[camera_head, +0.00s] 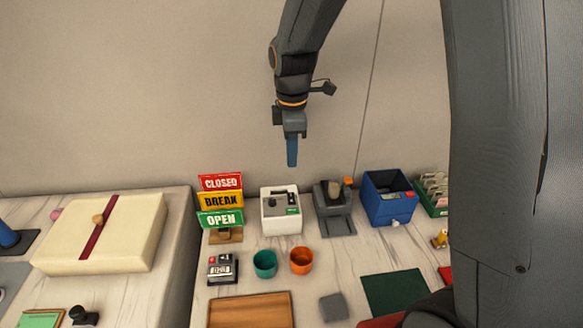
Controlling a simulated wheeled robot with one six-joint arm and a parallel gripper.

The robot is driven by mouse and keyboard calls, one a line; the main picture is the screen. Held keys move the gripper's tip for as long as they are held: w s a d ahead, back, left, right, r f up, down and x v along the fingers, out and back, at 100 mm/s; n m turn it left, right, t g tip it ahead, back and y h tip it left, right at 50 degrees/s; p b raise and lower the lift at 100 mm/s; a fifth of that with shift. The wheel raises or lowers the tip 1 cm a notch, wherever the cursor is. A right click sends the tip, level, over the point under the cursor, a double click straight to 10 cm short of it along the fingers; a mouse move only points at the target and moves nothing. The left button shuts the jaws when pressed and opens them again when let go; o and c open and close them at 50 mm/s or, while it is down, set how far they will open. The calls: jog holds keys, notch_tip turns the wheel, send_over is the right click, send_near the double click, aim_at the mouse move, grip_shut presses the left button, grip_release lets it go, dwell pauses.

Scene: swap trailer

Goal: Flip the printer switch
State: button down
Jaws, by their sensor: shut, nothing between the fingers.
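A white box-shaped machine (282,225), which looks like the printer, stands on the marble-patterned counter. It has dark parts on top and a small green mark on its front. I cannot tell which part is its switch or how it is set. My gripper (292,164) points straight down with its blue fingers together and empty. In the picture it is above the white machine and apart from it.
The sign stand (221,202) is left of the machine, and a grey device (334,222) and blue box (387,208) are right. A teal cup (265,264), an orange cup (301,261) and a small dark device (222,267) are in front.

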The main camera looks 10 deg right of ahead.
jog(key=shift+r, duration=0.3)
jog(key=s+d+f+m+b, duration=0.1)
jog(key=s+d+m, duration=0.3)
jog(key=s+m, duration=0.4)
jog(key=s+d+f+m, duration=0.2)
jog(key=s+d+m, duration=0.2)
jog(key=s+m, duration=0.4)
jog(key=shift+s+d+f+m+t+b, duration=0.15)
jog(key=shift+s+f+m+t+b, duration=0.2)
jog(key=shift+m, duration=0.35)
jog(key=shift+w+r, duration=0.15)
